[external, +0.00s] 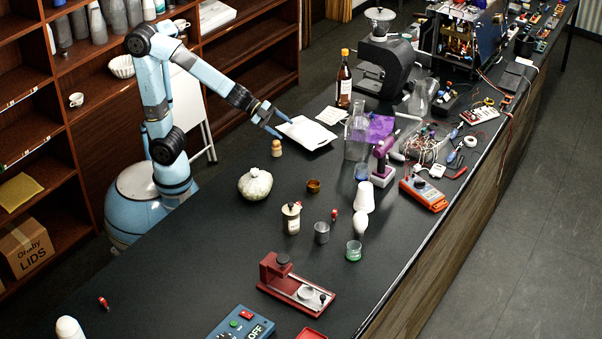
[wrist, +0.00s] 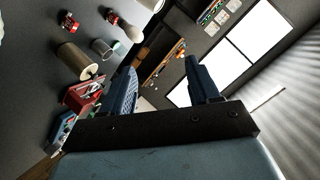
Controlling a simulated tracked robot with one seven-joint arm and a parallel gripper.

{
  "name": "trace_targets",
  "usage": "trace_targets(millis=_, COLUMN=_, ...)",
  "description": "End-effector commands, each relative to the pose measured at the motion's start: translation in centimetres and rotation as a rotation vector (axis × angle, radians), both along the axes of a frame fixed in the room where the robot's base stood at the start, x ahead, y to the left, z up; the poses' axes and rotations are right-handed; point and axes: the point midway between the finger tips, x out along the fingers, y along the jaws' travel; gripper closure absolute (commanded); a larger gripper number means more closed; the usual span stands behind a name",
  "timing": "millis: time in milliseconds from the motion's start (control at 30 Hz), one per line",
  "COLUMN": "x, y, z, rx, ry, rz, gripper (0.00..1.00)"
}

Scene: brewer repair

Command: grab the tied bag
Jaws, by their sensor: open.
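The tied bag (external: 255,184) is a pale, rounded, lumpy sack with a gathered top. It sits on the dark counter, left of the middle in the external view. My gripper (external: 279,124) is open and empty, apart from the bag, toward the far side of the counter near a white clipboard. In the wrist view my gripper (wrist: 161,69) shows two spread blue fingers with nothing between them. I cannot make out the bag for certain in the wrist view; a pale shape is cut off at its upper left edge.
A small wooden-topped piece (external: 277,148) stands between my gripper and the bag. The clipboard (external: 306,133) lies beside my gripper. The counter left of and in front of the bag is clear.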

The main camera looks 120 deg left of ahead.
Motion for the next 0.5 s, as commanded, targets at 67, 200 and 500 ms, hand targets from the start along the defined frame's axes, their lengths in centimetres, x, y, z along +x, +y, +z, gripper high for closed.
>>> trace_targets(millis=67, x=1.6, y=0.6, z=-1.4, rx=0.022, ry=-0.012, rz=-0.087, gripper=0.39)
trace_targets(millis=200, x=3.4, y=0.8, z=-3.7, rx=0.038, ry=-0.035, rz=-0.264, gripper=0.39)
trace_targets(millis=500, x=2.9, y=0.6, z=-10.3, rx=-0.065, ry=-0.055, rz=-0.667, gripper=0.39)
